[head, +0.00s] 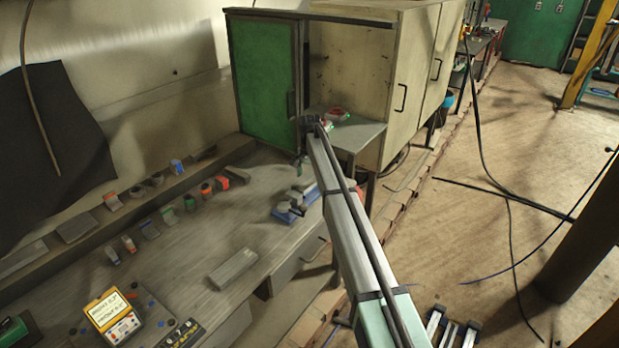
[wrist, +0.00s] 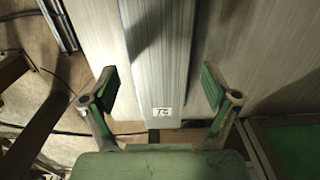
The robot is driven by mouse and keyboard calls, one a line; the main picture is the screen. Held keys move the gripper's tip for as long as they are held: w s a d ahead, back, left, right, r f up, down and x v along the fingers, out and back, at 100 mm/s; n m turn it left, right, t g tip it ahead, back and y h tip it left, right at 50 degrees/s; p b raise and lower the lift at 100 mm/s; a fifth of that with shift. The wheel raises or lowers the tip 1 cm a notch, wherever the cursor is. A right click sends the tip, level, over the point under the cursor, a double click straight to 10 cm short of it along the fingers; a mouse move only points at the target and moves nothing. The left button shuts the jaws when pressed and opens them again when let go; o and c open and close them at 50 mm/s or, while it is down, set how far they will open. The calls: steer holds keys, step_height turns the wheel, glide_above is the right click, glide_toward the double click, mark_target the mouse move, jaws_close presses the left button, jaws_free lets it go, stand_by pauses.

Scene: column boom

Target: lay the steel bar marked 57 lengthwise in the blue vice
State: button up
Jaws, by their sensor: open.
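In the wrist view a long silver steel bar (wrist: 155,65) lies on a brushed grey surface. It has a small white label near its end, close to the surface's edge; the number is too blurred to read surely. My gripper (wrist: 160,82) is open, its green-padded fingers on either side of the bar, with gaps to both sides. In the head view my gripper (head: 312,124) is small and partly hidden at the end of my arm, by the side table. The bar cannot be made out there. The blue vice (head: 286,213) stands on the workbench, partly hidden by my arm.
The side table (head: 358,136) adjoins a cabinet with an open green door (head: 266,92). A red and green object (head: 337,114) sits on it. The workbench (head: 190,245) carries a grey block (head: 233,268), a yellow meter (head: 110,315) and several small items. Its middle has free room.

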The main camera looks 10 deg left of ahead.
step_height(320, 180, up, 12)
steer(key=f, duration=0.1)
steer(key=s+d+f+n, duration=0.2)
steer(key=s+d+f, duration=1.25)
steer(key=f, duration=0.25)
steer(key=s+d+f+n, duration=0.1)
steer(key=s+d+f, duration=0.35)
steer(key=s, duration=0.65)
steer(key=s+d+f+n, duration=0.1)
steer(key=s+d+f, duration=0.35)
steer(key=s, duration=0.55)
steer(key=s+d+f+n, duration=0.2)
steer(key=s+d+f, duration=0.25)
steer(key=s, duration=0.65)
steer(key=s+f+g+b, duration=0.1)
steer(key=s+f+g, duration=0.2)
steer(key=s+f, duration=0.8)
steer(key=s+f+g+b, duration=0.1)
steer(key=s+f+g, duration=0.2)
steer(key=s+f, duration=0.7)
steer(key=s, duration=0.8)
steer(key=shift+s+f+g, duration=0.2)
steer(key=shift+f+g, duration=0.2)
